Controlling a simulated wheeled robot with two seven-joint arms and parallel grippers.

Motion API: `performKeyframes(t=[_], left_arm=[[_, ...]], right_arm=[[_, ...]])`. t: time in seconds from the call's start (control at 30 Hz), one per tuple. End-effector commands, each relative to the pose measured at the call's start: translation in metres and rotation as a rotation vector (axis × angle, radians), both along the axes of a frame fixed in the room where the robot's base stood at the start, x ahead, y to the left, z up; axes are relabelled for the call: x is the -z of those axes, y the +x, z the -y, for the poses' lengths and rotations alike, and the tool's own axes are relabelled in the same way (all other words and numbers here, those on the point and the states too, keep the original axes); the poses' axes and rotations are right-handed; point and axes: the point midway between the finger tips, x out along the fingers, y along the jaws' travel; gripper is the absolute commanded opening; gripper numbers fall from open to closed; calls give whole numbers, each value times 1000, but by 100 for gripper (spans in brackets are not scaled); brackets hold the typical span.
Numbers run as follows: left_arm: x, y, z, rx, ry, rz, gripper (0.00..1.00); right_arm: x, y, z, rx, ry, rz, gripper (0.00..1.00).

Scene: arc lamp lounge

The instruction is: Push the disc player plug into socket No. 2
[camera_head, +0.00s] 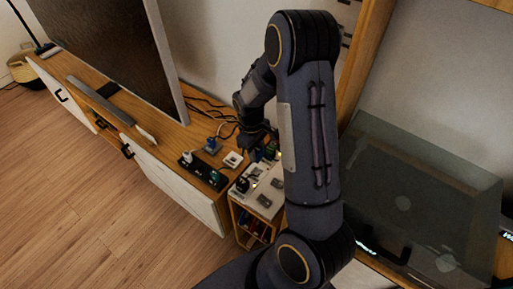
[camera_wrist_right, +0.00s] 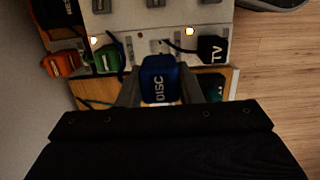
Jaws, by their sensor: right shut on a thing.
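My right gripper (camera_wrist_right: 158,88) is shut on the disc player plug (camera_wrist_right: 159,76), a blue block lettered DISC. In the wrist view the plug is close to the near edge of a pale socket panel (camera_wrist_right: 135,20). A grey socket (camera_wrist_right: 158,46) shows just beyond it, partly crossed by a black cable. I cannot read any socket number. In the head view the right gripper (camera_head: 259,150) is low over the back of the pale panel (camera_head: 262,198), mostly dark and small, and the plug there is hard to make out. My left gripper is not in view.
The black TV plug (camera_wrist_right: 212,48) sits right of the held plug; a green plug (camera_wrist_right: 105,60) and an orange plug (camera_wrist_right: 62,63) are left. On the wooden cabinet stand a black strip (camera_head: 204,171), a blue plug (camera_head: 211,144) and a television (camera_head: 110,45). Cables lie behind.

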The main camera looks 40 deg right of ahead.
Motion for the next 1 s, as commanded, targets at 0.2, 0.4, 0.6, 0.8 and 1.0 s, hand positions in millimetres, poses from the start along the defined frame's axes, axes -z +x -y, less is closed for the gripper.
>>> performKeyframes(t=[0.2, 0.4, 0.6, 0.8, 1.0], left_arm=[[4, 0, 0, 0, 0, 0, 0], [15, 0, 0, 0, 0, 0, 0], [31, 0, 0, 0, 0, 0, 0], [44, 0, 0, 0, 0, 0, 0], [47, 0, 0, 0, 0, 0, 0]], right_arm=[[4, 0, 0, 1, 0, 0, 7], [18, -1, 0, 1, 0, -1, 7], [38, -1, 0, 1, -1, -2, 7], [54, 0, 0, 1, 0, -1, 7], [58, 0, 0, 1, -1, 0, 7]])
